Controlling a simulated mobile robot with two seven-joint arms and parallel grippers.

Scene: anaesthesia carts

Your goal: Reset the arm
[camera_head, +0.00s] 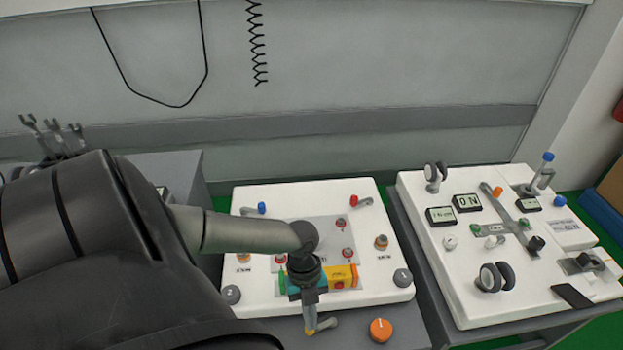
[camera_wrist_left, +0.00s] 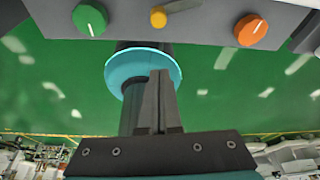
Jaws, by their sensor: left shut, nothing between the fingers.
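My left arm (camera_head: 240,232) comes in from the left in the head view and reaches over the white panel of the middle cart. My right gripper is in neither view.
The middle cart (camera_head: 360,205) carries small knobs and a yellow block (camera_head: 342,276). An orange dial (camera_head: 380,329) sits on its front, and a green dial (camera_wrist_left: 90,19) shows in the wrist view. A second cart (camera_head: 455,290) with displays and gauges stands at the right. Green floor lies below.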

